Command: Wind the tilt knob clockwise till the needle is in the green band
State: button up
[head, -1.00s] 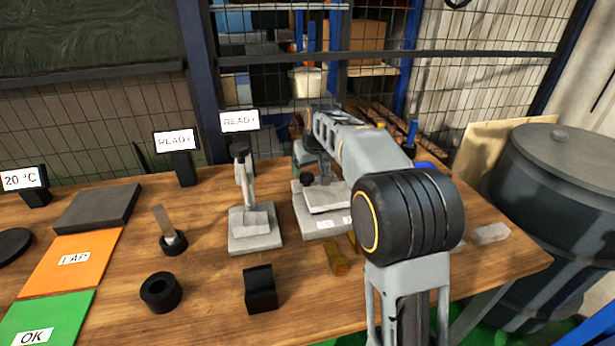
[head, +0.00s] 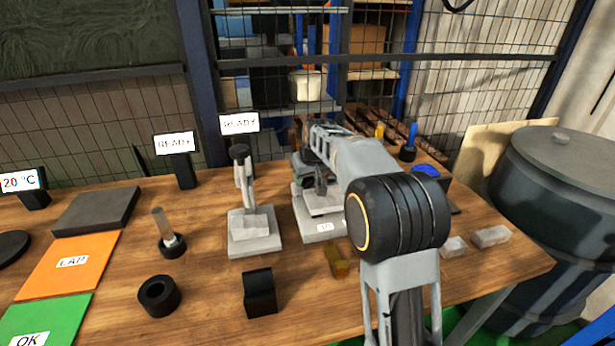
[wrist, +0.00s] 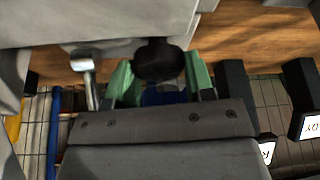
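The tilt knob (wrist: 158,58) is a dark round knob seen close up in the wrist view. My gripper (wrist: 159,72) has its two green-padded fingers apart, one on each side of the knob. I see no clear grip on it. In the head view my gripper (head: 311,177) is at the grey fixture (head: 320,230) with a small white label, and my arm covers much of the fixture. The knob cannot be made out there. The needle and the green band cannot be made out in either view.
A grey stand (head: 254,242) with an upright post is close left of the fixture. A black block (head: 260,292) and an amber piece (head: 337,262) lie in front. Two pale blocks (head: 491,236) lie at the right. A wire fence (head: 270,85) rises behind the bench.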

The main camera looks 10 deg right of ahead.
jog(key=c, duration=0.4)
jog(key=shift+r+m+h+p, duration=0.15)
jog(key=shift+m+h+p, duration=0.15)
jog(key=shift+m+p, duration=0.45)
jog(key=shift+a+m+h+p, duration=0.1)
jog(key=shift+m+h+p, duration=0.45)
jog(key=shift+m, duration=1.1)
jog(key=o, duration=0.9)
jog(key=p+v, duration=0.1)
jog(key=v, duration=1.2)
jog(key=shift+s+r+p, duration=0.1)
jog(key=shift+r+p, duration=0.15)
jog(key=shift+p, duration=0.05)
